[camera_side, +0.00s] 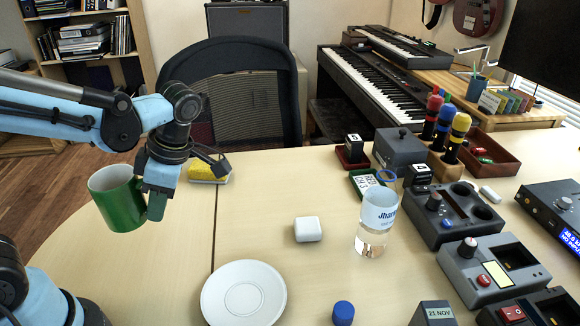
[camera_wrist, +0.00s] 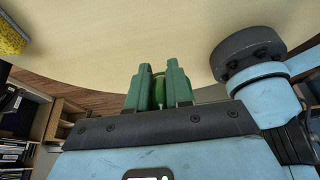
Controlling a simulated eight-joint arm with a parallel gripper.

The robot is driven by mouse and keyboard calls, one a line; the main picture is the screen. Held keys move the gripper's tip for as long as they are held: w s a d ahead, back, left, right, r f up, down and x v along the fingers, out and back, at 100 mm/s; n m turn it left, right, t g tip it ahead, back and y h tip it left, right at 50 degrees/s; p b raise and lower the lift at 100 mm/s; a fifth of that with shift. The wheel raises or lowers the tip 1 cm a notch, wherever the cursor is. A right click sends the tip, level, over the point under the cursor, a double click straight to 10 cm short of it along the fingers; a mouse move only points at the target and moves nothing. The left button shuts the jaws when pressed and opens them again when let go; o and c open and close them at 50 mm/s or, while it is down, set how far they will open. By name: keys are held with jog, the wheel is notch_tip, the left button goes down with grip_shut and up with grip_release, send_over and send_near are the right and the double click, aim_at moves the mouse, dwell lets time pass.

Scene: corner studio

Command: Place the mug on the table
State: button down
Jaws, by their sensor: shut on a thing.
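A green mug (camera_side: 118,200) with a pale inside hangs at my gripper (camera_side: 155,200) in the side view, at the left part of the table (camera_side: 170,262). It is tilted a little, with its opening up. My gripper is shut on the mug on its right side, where the handle would be; the exact grip is partly hidden. The mug looks held above the tabletop, near the table's rounded left edge; the gap below it is hard to judge. In the wrist view, my gripper's two green fingers (camera_wrist: 158,88) stand close together with a bit of the green mug (camera_wrist: 159,92) between them.
A yellow sponge (camera_side: 209,170) lies behind my gripper. Devices crowd the right side. The table's left front is clear.

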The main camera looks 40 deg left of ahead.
send_over(141, 230)
jog(key=d, duration=0.1)
jog(key=f, duration=0.4)
jog(key=w+f, duration=0.1)
jog(key=f, duration=0.1)
jog(key=shift+f, duration=2.4)
jog(key=shift+f, duration=0.1)
jog(key=c, duration=1)
grip_release()
jog(key=shift+c, duration=0.2)
jog(key=v, duration=1.2)
jog(key=d+r+m+t+h, duration=0.1)
jog(key=d+m+t, duration=0.4)
jog(key=m, duration=0.8)
jog(key=w+d+r+m+t+h, duration=0.1)
jog(key=d+m+t, duration=0.4)
jog(key=m, duration=0.9)
jog(key=shift+d+r+h, duration=0.2)
jog(key=shift+d+h, duration=0.05)
jog(key=shift+h, duration=0.35)
